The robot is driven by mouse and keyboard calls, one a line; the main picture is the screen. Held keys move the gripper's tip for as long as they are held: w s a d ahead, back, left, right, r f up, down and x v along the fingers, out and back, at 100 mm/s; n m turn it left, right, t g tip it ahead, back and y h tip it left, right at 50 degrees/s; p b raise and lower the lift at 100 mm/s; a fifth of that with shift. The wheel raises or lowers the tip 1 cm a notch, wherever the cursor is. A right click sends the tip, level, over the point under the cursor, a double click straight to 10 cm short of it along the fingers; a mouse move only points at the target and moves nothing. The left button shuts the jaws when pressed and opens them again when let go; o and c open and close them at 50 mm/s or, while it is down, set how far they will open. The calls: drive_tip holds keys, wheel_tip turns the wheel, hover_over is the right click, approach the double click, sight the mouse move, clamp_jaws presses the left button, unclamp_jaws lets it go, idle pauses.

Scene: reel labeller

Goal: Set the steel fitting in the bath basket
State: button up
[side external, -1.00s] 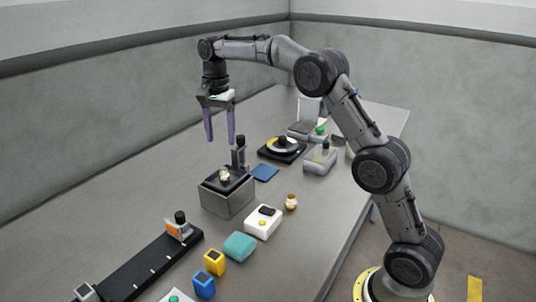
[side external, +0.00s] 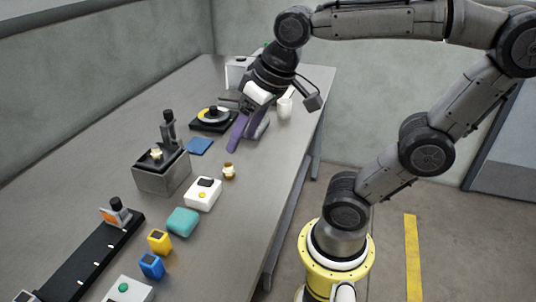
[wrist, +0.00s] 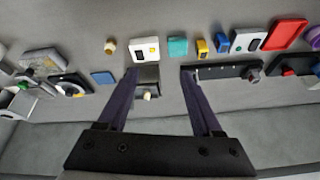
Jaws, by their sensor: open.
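A small brass-and-cream fitting (side external: 229,171) stands on the table beside a white box; it also shows in the wrist view (wrist: 110,47). A similar small piece (side external: 156,154) sits on top of a grey box (side external: 160,178) with a dark upright post, seen in the wrist view too (wrist: 147,96). I cannot tell which is the steel fitting, nor clearly identify the bath basket. My gripper (side external: 243,144) has purple fingers, is tilted and open, and is above the table to the right of the blue pad. Its fingers are spread and empty in the wrist view (wrist: 160,73).
A white box with a yellow button (side external: 203,194), teal block (side external: 183,222), yellow block (side external: 160,242), blue block (side external: 151,266) and black rail (side external: 85,262) line the near table. A blue pad (side external: 199,146), round dial unit (side external: 213,117) and white mug (side external: 284,107) lie farther back.

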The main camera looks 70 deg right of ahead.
drive_tip(key=s+f+n, duration=0.2)
drive_tip(key=s+f, duration=0.2)
drive_tip(key=s, duration=0.1)
drive_tip(key=shift+a+t, duration=0.25)
drive_tip(key=shift+t, duration=0.15)
